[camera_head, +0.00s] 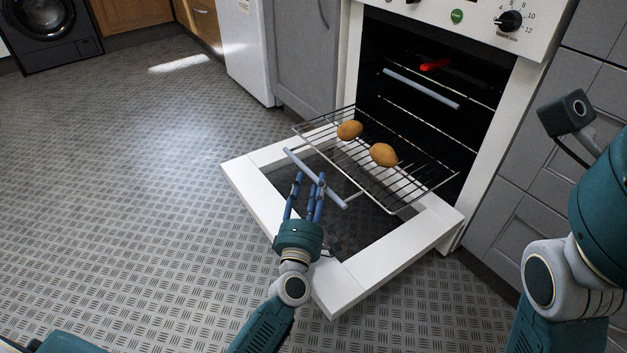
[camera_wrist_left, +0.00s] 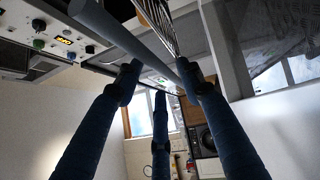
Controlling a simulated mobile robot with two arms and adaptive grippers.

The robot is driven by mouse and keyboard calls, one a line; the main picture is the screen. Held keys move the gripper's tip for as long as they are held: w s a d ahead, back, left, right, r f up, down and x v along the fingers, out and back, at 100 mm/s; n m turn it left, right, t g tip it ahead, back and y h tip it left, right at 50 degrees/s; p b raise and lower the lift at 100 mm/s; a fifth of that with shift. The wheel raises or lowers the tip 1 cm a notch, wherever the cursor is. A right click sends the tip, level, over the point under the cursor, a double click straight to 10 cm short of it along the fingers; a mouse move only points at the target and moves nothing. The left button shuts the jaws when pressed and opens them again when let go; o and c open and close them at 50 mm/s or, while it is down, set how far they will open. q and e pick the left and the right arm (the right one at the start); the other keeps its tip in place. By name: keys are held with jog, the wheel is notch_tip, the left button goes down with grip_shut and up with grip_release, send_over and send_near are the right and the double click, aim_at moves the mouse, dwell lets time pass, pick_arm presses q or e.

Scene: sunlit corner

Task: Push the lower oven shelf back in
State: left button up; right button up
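The lower oven shelf (camera_head: 330,124) is a wire rack pulled well out over the lowered oven door (camera_head: 245,180). Two brown potatoes (camera_head: 383,155) lie on it. A pale grey bar (camera_head: 300,163) runs along its front; the bar also crosses the left wrist view (camera_wrist_left: 125,36). My left gripper (camera_head: 307,184) is at this bar, its blue fingers spread and pointing toward the shelf. The fingers also show spread in the left wrist view (camera_wrist_left: 160,80). I cannot tell whether they touch the bar. My right arm shows at the right, but its gripper is out of view.
An upper shelf with a similar pale bar (camera_head: 420,88) is inside the oven, with a red object (camera_head: 435,65) above it. Grey cabinets (camera_head: 302,55) flank the oven. The white door lies open low over the floor. The patterned floor (camera_head: 130,190) to the left is clear.

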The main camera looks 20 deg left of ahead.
aim_at(313, 178)
pick_arm(q)
jog(key=shift+w+a+r+b, duration=0.15)
jog(key=shift+w+b, duration=0.05)
jog(key=shift+w, duration=0.75)
jog(key=shift+w+a+r+b, duration=0.1)
jog(key=shift+w+b, duration=0.1)
jog(key=shift+w, duration=0.7)
grip_shut()
